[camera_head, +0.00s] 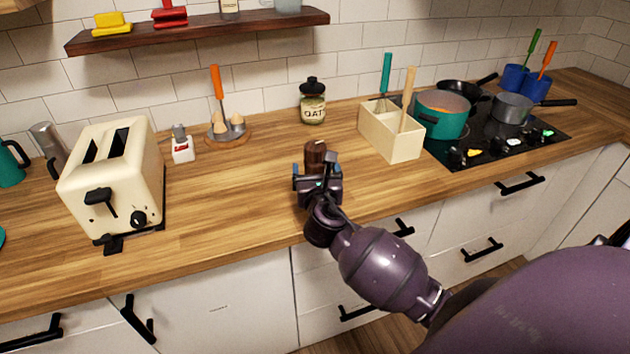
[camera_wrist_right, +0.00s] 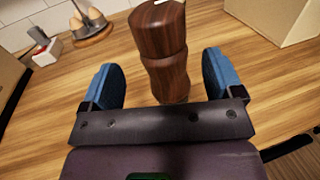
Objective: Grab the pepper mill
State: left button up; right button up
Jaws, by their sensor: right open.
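The pepper mill (camera_head: 315,152) is dark brown wood and stands upright on the wooden counter, towards the middle. In the head view its lower part is hidden behind my right gripper (camera_head: 318,174). In the right wrist view the pepper mill (camera_wrist_right: 162,50) stands just ahead of the gripper, between its two blue fingertips (camera_wrist_right: 163,82). The fingers are spread wide, with a gap on each side of the mill. My left gripper is not in the head view.
A cream toaster (camera_head: 115,175) stands at the left. An egg holder (camera_head: 228,138) and an oat jar (camera_head: 313,103) are behind the mill. A utensil box (camera_head: 407,148) and the stove (camera_head: 520,145) are to the right. The counter around the mill is clear.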

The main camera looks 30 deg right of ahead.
jog(key=shift+x, duration=2.6)
jog(key=shift+d+f, duration=0.1)
jog(key=shift+f, duration=0.05)
jog(key=shift+c, duration=0.3)
grip_shut()
